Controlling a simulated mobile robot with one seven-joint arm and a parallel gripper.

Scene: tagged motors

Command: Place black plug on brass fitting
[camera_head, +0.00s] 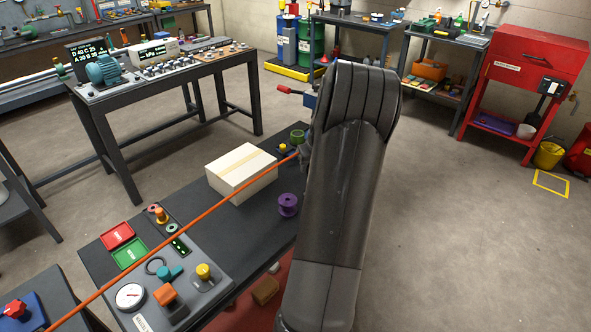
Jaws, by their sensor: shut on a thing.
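My dark grey arm rises through the middle of the head view and covers much of what lies behind it. My gripper's fingers are hidden behind the arm, along with anything between them. A small grey part shows at the arm's left edge, too small to tell what it is. I cannot make out the black plug. I cannot single out the brass fitting with certainty; a small yellow-topped piece (283,148) stands on the dark bench (200,213) just left of the arm.
On the bench are a pale box (241,172), a purple spool (288,205), a green ring-shaped part (297,136) and a control panel (212,292) with knobs and a gauge. A thin orange line (165,249) crosses the bench diagonally.

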